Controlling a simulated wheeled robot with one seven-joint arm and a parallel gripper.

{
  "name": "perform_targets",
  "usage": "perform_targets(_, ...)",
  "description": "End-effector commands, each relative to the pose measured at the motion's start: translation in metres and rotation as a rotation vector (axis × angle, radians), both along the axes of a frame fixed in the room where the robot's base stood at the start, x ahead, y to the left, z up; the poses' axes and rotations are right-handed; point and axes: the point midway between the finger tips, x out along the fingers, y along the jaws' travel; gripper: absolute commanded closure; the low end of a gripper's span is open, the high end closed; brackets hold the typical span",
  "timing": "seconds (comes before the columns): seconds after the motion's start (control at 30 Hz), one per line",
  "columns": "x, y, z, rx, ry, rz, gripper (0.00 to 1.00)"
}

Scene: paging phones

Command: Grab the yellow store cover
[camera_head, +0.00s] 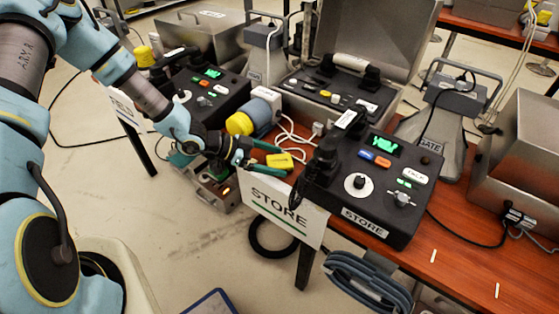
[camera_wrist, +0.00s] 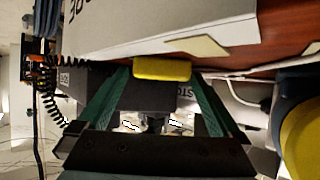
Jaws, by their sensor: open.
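A small yellow block (camera_head: 279,160), which I take for the store cover, lies at the table's front edge by the white STORE sign (camera_head: 283,208). My gripper (camera_head: 284,161) has its green fingers open, one on each side of the block. In the wrist view the yellow block (camera_wrist: 161,69) shows ahead, between the tips of the open gripper (camera_wrist: 160,77).
White cables (camera_head: 290,135) run behind. Another phone (camera_head: 205,90) stands at the back left.

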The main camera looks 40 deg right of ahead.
Motion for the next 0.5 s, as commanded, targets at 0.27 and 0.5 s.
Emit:
perform_targets(0.27,-0.0006,-0.0018,-0.0017,0.001,-0.001,0.001,0.01)
perform_targets(0.5,-0.0006,-0.0017,-0.0015,0.001,-0.001,0.001,0.28)
